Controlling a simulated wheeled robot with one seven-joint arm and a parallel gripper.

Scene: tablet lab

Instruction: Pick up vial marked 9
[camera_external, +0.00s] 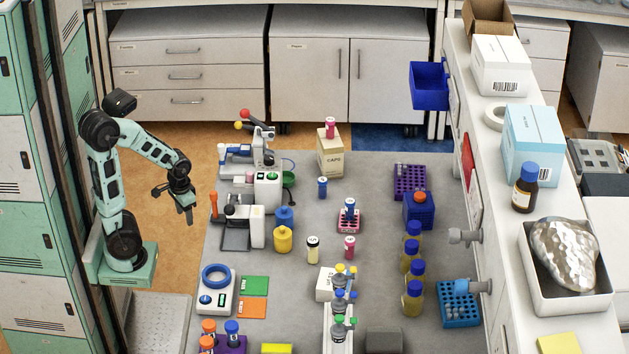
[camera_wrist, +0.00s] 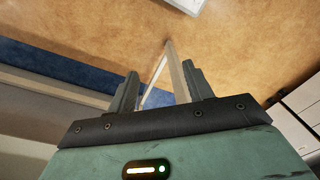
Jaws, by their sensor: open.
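My gripper (camera_external: 176,203) hangs open and empty left of the grey bench, over the floor. In the wrist view its two fingers (camera_wrist: 160,88) are apart with only floor and furniture beyond. A pink-red vial (camera_external: 330,128) is on top of a cardboard box (camera_external: 330,157). The number 9 cannot be read on any of them. No vial shows in the wrist view.
Scales and instruments (camera_external: 267,193) line the bench's left side, with yellow (camera_external: 283,239) and blue containers beside them. Blue-capped bottles (camera_external: 411,298), a purple rack (camera_external: 410,182) and a blue rack (camera_external: 458,305) stand on the right. Bare bench (camera_external: 380,245) lies between.

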